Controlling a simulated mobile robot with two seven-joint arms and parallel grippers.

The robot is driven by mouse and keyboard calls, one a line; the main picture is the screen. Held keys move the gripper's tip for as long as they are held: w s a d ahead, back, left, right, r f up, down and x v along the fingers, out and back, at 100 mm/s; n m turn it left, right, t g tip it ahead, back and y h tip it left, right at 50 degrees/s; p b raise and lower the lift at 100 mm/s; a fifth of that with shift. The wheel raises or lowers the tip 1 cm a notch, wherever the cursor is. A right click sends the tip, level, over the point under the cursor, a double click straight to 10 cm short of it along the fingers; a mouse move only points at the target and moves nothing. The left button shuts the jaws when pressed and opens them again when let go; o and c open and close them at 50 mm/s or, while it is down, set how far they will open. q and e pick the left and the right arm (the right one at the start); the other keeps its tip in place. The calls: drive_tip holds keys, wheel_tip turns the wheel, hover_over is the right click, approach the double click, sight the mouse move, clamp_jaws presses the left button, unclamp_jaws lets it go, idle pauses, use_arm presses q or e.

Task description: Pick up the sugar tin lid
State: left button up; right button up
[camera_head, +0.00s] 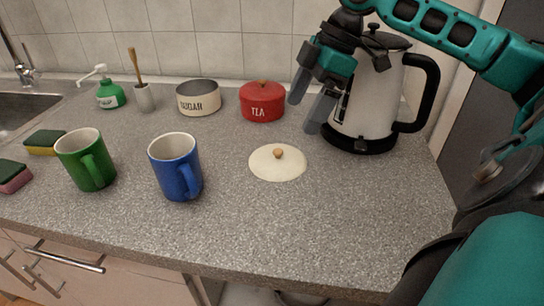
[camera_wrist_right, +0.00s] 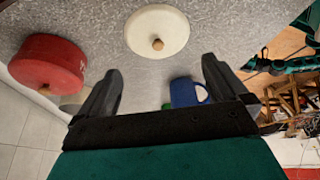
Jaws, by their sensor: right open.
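The sugar tin lid (camera_head: 270,165) is a cream disc with a small wooden knob, lying flat on the counter with its knob up. It also shows in the right wrist view (camera_wrist_right: 157,32), ahead of the fingers. The open sugar tin (camera_head: 198,98), cream with dark lettering, stands at the back without its lid. My right gripper (camera_head: 310,100) is open and empty, above the counter in front of the kettle, to the right of and behind the lid. Its two fingers (camera_wrist_right: 160,88) show apart in the right wrist view. My left gripper is not in view.
The red tea tin (camera_head: 262,103) and white kettle (camera_head: 366,105) stand close to my right gripper. A blue mug (camera_head: 176,168) stands left of the lid, and a green mug (camera_head: 86,160) further left. The counter right of and in front of the lid is clear.

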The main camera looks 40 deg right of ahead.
sight(280, 151)
drive_tip(key=x, duration=0.4)
drive_tip(key=shift+f, duration=0.1)
drive_tip(key=shift+w+b+x, duration=0.15)
drive_tip(key=shift+b+x, duration=0.05)
drive_tip(key=shift+x, duration=1.2)
drive_tip(key=shift+w+b+x, duration=0.15)
drive_tip(key=shift+w+x, duration=0.05)
drive_tip(key=shift+x, duration=1.25)
drive_tip(key=shift+a, duration=0.15)
drive_tip(key=shift+c, duration=0.4)
drive_tip(key=shift+s, duration=0.1)
drive_tip(key=c, duration=1.7)
